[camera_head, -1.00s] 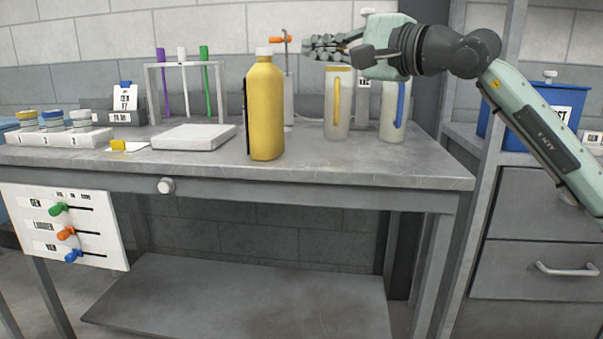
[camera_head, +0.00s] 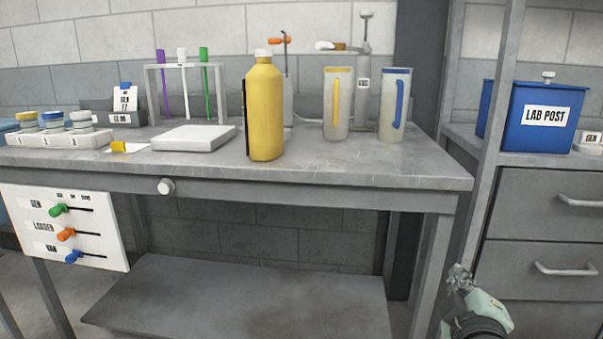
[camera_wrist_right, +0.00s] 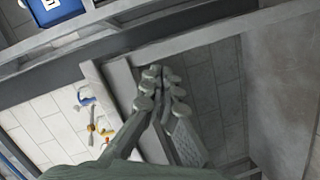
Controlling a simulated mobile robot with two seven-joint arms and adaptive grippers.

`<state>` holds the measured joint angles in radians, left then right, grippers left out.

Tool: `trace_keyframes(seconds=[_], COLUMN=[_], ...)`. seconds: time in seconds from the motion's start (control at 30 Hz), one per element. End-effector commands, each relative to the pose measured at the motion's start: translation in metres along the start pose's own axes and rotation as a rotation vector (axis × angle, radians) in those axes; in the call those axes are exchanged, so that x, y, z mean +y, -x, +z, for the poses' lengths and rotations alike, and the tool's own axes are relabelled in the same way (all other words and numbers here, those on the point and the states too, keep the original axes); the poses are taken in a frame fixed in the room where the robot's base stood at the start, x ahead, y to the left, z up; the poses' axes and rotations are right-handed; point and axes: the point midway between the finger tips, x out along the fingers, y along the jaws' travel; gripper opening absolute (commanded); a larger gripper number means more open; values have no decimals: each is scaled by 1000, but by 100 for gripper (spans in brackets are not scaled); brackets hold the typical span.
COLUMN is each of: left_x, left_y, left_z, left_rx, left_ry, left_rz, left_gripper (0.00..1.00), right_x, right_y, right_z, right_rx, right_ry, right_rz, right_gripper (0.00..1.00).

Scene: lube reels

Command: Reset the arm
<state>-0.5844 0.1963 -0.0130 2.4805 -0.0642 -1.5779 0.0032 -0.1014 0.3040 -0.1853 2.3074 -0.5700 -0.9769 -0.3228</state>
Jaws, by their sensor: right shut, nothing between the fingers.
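My right gripper (camera_head: 462,282) is low at the bottom right of the head view, in front of the table's right legs and the grey drawers. It is shut and empty, and touches nothing that I can see. In the right wrist view its fingers (camera_wrist_right: 163,95) are together over the table's frame and the block wall. My left gripper is not in either view.
The grey table (camera_head: 400,172) holds a yellow bottle (camera_head: 265,110), a yellow-handled jug (camera_head: 337,105), a blue-handled jug (camera_head: 396,105), a white plate (camera_head: 193,138) and a tube rack (camera_head: 150,95). A blue LAB POST box (camera_head: 505,117) stands on the right cabinet.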

Motion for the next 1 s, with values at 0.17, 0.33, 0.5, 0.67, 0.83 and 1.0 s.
trace_keyframes(seconds=[0.17, 0.33, 0.5, 0.67, 0.83, 1.0], left_x=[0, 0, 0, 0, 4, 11], left_y=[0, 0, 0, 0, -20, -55], left_z=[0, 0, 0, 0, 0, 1], left_rx=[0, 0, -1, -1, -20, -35], left_ry=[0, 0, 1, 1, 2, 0], left_rz=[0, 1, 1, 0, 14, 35], left_gripper=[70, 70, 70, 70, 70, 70], right_x=[-87, -136, -166, -184, -204, -235], right_y=[54, 110, 158, 198, 201, 187], right_z=[90, 138, 167, 184, 195, 208], right_rx=[-287, -495, -653, -776, -828, -837], right_ry=[-235, -367, -447, -499, -515, -516], right_rz=[-292, -466, -582, -665, -708, -732], right_gripper=[0, 0, 0, 0, 0, 0])
